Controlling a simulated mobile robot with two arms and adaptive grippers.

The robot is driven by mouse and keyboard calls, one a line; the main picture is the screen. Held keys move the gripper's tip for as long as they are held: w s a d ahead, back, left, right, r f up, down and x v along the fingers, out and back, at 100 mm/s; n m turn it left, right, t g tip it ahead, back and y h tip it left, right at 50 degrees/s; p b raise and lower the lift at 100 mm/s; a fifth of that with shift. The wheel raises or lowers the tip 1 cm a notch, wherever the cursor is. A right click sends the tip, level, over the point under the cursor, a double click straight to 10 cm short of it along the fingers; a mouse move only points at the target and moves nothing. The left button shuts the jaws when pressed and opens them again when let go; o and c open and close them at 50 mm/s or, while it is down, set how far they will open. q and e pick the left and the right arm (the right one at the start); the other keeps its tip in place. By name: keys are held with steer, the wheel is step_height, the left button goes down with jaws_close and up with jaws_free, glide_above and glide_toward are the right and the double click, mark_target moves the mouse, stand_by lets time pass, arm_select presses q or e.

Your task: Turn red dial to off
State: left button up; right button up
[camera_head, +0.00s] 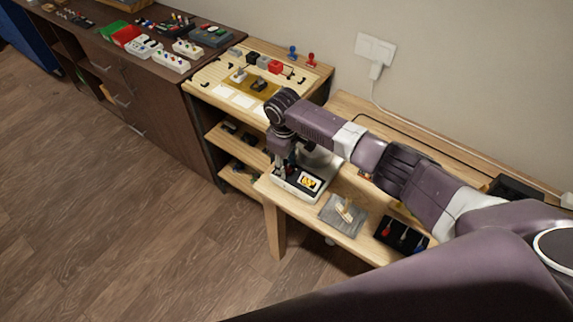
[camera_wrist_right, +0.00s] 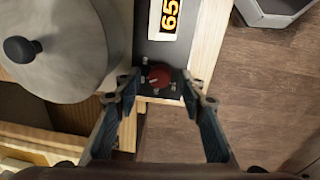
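The red dial (camera_wrist_right: 158,76) sits on the dark control panel (camera_wrist_right: 160,48) of an appliance, below a lit display (camera_wrist_right: 169,17) with orange digits, partly cut off by the frame. Small marks surround the dial. My right gripper (camera_wrist_right: 160,84) is open, its two fingers on either side of the dial with visible gaps. In the head view my right gripper (camera_head: 282,158) points down over the left front of the appliance (camera_head: 288,190), whose display (camera_head: 308,182) glows yellow. The dial is hard to make out there. My left gripper is not in view.
A rounded grey metal lid with a black knob (camera_wrist_right: 22,48) is close left of the gripper in the wrist view. On the wooden bench (camera_head: 262,185) stand a grey tray (camera_head: 330,218) and a black tool holder (camera_head: 392,240). A cluttered wooden work surface (camera_head: 205,88) lies beyond.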

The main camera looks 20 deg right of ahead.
jaws_close()
